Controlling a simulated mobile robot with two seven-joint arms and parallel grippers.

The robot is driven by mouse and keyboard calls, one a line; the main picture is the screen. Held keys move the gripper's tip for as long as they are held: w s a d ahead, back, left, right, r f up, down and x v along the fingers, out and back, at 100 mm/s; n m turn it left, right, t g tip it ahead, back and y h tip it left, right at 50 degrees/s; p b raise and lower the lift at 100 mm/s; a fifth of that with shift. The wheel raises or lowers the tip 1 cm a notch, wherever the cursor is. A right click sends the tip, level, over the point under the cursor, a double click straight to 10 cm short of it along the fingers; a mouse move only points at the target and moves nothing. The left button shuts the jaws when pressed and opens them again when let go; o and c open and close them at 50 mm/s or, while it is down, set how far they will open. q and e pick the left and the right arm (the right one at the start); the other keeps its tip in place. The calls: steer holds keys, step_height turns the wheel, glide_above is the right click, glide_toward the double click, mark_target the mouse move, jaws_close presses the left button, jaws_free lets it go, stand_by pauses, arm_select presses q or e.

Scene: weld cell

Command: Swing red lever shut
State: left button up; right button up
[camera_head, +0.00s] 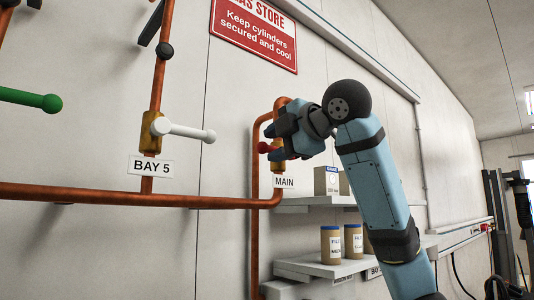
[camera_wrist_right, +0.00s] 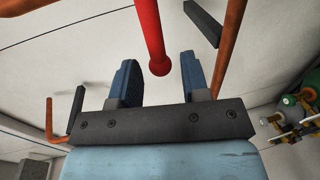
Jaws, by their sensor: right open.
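The red lever (camera_head: 264,148) sits on the copper pipe above the MAIN label (camera_head: 284,182) and is mostly hidden behind my right gripper (camera_head: 279,139) in the head view. In the right wrist view the lever (camera_wrist_right: 149,28) comes down from the top edge, and its round end (camera_wrist_right: 160,66) lies between the two fingers of my right gripper (camera_wrist_right: 157,64). The gripper is open, with a visible gap on both sides of the round end. My left gripper is not in view.
A white lever (camera_head: 185,131) is on the BAY 5 pipe, with a green lever (camera_head: 30,98) farther left. A horizontal copper pipe (camera_head: 100,194) runs below. Shelves (camera_head: 330,266) with jars (camera_head: 331,245) and a box (camera_head: 326,181) stand behind my right arm.

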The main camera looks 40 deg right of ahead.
steer(key=b+v, duration=0.2)
steer(key=v, duration=0.8)
steer(key=shift+s, duration=0.3)
